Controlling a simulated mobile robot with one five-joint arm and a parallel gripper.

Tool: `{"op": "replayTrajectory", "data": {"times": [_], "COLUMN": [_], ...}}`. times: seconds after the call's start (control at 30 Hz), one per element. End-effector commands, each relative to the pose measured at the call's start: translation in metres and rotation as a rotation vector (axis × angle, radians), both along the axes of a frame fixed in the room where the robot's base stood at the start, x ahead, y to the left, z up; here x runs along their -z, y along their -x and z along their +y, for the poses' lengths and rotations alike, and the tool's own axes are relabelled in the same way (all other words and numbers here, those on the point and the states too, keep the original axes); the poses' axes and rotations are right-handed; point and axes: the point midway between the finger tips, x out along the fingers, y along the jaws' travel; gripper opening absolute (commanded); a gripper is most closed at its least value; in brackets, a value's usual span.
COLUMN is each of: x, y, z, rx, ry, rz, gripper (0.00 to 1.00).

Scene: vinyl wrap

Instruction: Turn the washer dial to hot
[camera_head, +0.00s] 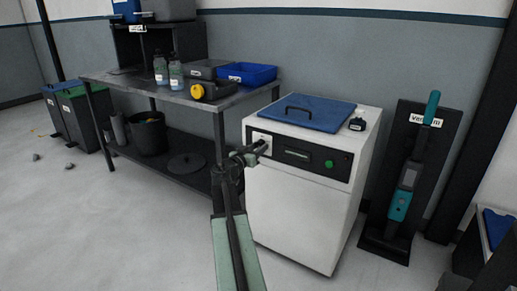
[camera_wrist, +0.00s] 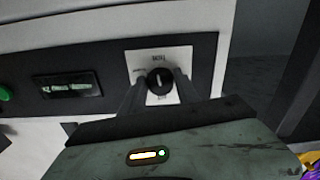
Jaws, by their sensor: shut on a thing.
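The washer (camera_head: 300,215) is a white box with a blue lid and a black front panel. Its dial (camera_wrist: 159,80) is a round black knob on a white label plate with small lettering, seen upside down in the wrist view. The plate also shows in the head view (camera_head: 261,138). My gripper (camera_wrist: 158,84) is at the dial, with one finger on each side, shut on it. In the head view my gripper (camera_head: 257,150) reaches the panel's left end and partly covers the dial. The dial's exact setting is too small to read.
A green button (camera_head: 329,163) and a display slot (camera_head: 297,154) are on the same panel. A workbench (camera_head: 130,84) with bottles and a blue tray (camera_head: 247,73) stands left. A teal vacuum (camera_head: 402,195) stands right.

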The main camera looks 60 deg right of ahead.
Motion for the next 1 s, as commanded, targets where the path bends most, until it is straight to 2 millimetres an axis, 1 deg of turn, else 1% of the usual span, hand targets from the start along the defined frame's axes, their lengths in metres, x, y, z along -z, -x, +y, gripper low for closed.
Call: {"op": "replayTrajectory", "data": {"times": [0.1,0.3,0.5,0.9,0.93,0.97,1.0], "x": [0.0007,0.0008,0.0007,0.0007,0.0007,0.0006,0.0006], "y": [0.0013,0.0009,0.0007,0.0004,0.0004,0.0004,0.0002], "z": [-0.0003,-0.0002,-0.0002,-0.0001,-0.0001,-0.0001,0.0000], "rx": [0.004,0.004,0.004,0.003,0.003,0.003,0.003], "ry": [-0.001,0.000,0.000,0.000,0.000,0.000,0.001], "rz": [-0.065,-0.137,-0.167,-0.171,-0.171,-0.171,-0.170], "gripper": [0.00,0.00,0.00,0.00,0.46,0.54,0.58]}}
